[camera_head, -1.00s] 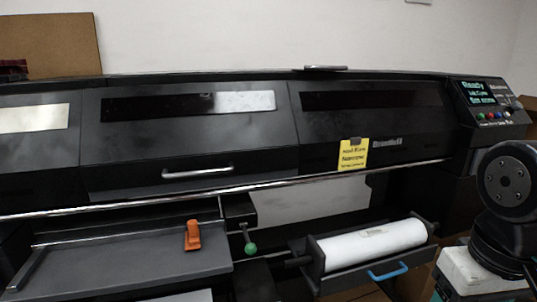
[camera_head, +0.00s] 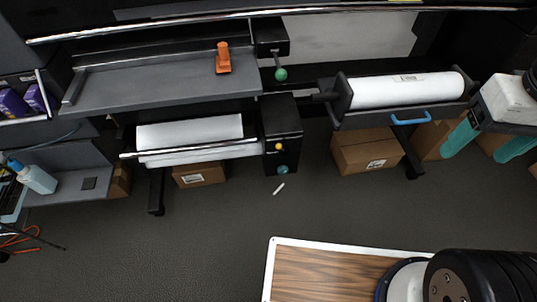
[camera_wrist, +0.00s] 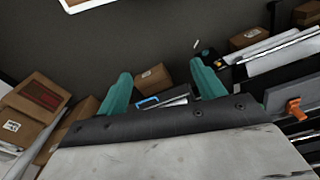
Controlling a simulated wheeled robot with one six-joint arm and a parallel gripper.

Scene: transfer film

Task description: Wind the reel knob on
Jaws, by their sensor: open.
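A round teal knob (camera_head: 283,170) sits on the front of a dark end box (camera_head: 284,110), below a small yellow knob (camera_head: 278,147). The box is at the right end of the lower white paper roll (camera_head: 190,133). A green ball knob (camera_head: 281,75) hangs on a lever above it. My gripper (camera_head: 487,143) is at the right edge of the head view, well to the right of these knobs. Its teal fingers are apart with nothing held between them.
A white roll in a cradle (camera_head: 405,90) with a blue handle (camera_head: 410,118) lies between my gripper and the end box. Cardboard boxes (camera_head: 366,152) stand beneath. An orange clamp (camera_head: 223,58) sits on the grey shelf. The floor before the printer is mostly clear.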

